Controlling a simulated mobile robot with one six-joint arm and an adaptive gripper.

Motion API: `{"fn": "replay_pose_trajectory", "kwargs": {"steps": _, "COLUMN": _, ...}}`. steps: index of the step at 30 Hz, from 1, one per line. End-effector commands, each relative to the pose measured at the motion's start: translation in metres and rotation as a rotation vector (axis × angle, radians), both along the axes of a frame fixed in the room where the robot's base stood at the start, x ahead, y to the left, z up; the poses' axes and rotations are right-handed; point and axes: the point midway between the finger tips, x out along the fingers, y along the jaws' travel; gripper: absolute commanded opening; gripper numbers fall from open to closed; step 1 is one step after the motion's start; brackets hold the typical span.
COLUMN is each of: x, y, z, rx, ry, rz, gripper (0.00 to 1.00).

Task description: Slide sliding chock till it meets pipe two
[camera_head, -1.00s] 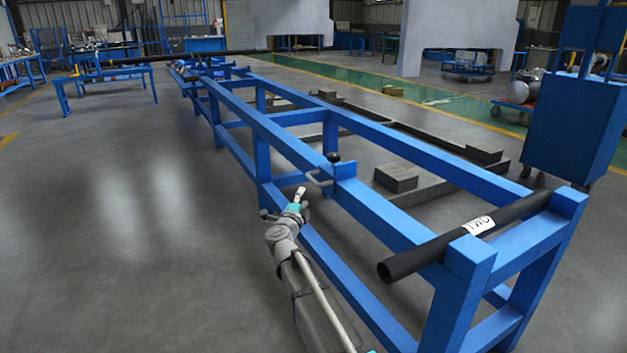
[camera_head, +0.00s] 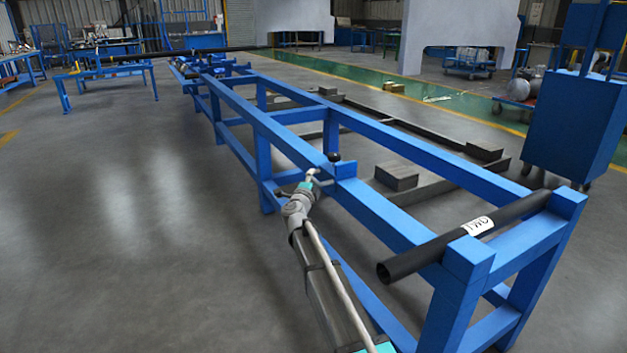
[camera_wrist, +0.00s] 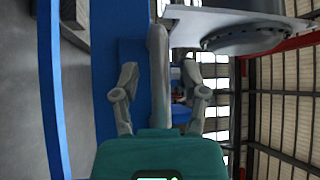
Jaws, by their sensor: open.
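The sliding chock (camera_head: 343,168) is a small blue block with a black knob and a grey bar handle, seated on the near blue rail (camera_head: 385,208). Pipe two (camera_head: 463,236) is a black pipe with a white "TWO" label, lying across the near right end of the frame, apart from the chock. My gripper (camera_head: 311,178) is at the chock's handle, on its left side. In the wrist view my open gripper (camera_wrist: 160,90) has a finger on each side of the grey handle bar (camera_wrist: 158,75). Contact with the bar cannot be told.
The rail between chock and pipe two is clear. Another long black pipe (camera_head: 190,55) lies at the far end. A blue cabinet (camera_head: 572,125) stands at the right. Grey blocks (camera_head: 396,177) lie on the floor behind the near rail. Open floor lies to the left.

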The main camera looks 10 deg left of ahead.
Motion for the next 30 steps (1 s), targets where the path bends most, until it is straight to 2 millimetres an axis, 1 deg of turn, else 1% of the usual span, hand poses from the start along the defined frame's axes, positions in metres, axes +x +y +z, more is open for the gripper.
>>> {"fn": "replay_pose_trajectory", "kwargs": {"steps": 5, "x": -0.0002, "y": -0.0004, "z": -0.0001, "rx": 0.0, "ry": 0.0, "rz": 0.0, "gripper": 0.57}}
{"fn": "replay_pose_trajectory", "kwargs": {"steps": 8, "x": -0.0001, "y": -0.0005, "z": -0.0001, "rx": 0.0, "ry": 0.0, "rz": -0.001, "gripper": 0.4}}
{"fn": "replay_pose_trajectory", "kwargs": {"steps": 12, "x": 0.0, "y": -0.0008, "z": -0.0001, "rx": 0.0, "ry": 0.0, "rz": -0.001, "gripper": 0.14}}
{"fn": "replay_pose_trajectory", "kwargs": {"steps": 14, "x": -0.0001, "y": -0.0009, "z": -0.0001, "rx": 0.0, "ry": 0.0, "rz": -0.001, "gripper": 0.03}}
{"fn": "replay_pose_trajectory", "kwargs": {"steps": 15, "x": -0.0001, "y": -0.0009, "z": -0.0001, "rx": 0.0, "ry": 0.0, "rz": -0.001, "gripper": 0.0}}
{"fn": "replay_pose_trajectory", "kwargs": {"steps": 25, "x": -0.0008, "y": -0.0025, "z": -0.0002, "rx": 0.0, "ry": 0.001, "rz": -0.002, "gripper": 0.0}}
{"fn": "replay_pose_trajectory", "kwargs": {"steps": 30, "x": -0.0079, "y": -0.01, "z": -0.0002, "rx": 0.0, "ry": 0.001, "rz": -0.002, "gripper": 0.0}}
